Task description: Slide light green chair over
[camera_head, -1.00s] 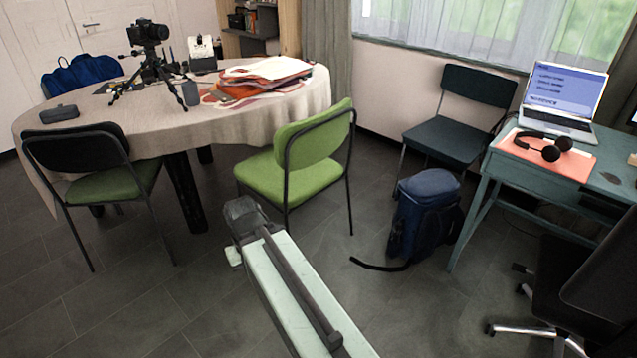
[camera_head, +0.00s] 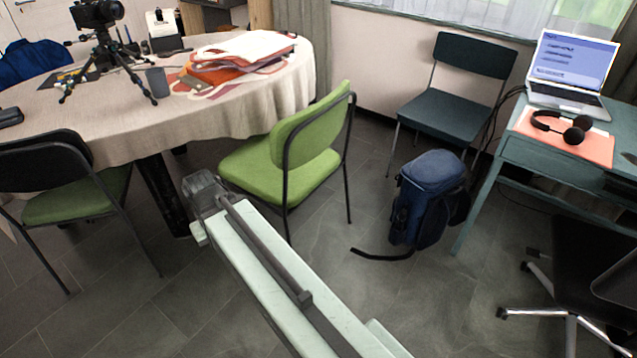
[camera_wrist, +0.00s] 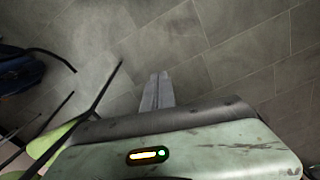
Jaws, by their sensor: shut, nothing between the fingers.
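The light green chair (camera_head: 297,150) has a green seat and back on a dark metal frame. It stands at the right end of the oval table, with its seat toward the table. In the wrist view, its dark legs and a bit of green (camera_wrist: 52,140) show at the left. My gripper (camera_wrist: 158,80) is shut and empty over bare floor, apart from the chair legs in that view. In the head view, my arm reaches to the left front of the chair and its end hides part of the floor there. The finger tips are not clear in that view.
The cloth-covered table (camera_head: 120,120) holds a camera on a tripod and folded cloth. A second green-seated chair (camera_head: 75,195) stands at the left. Floor between chair and backpack is clear.

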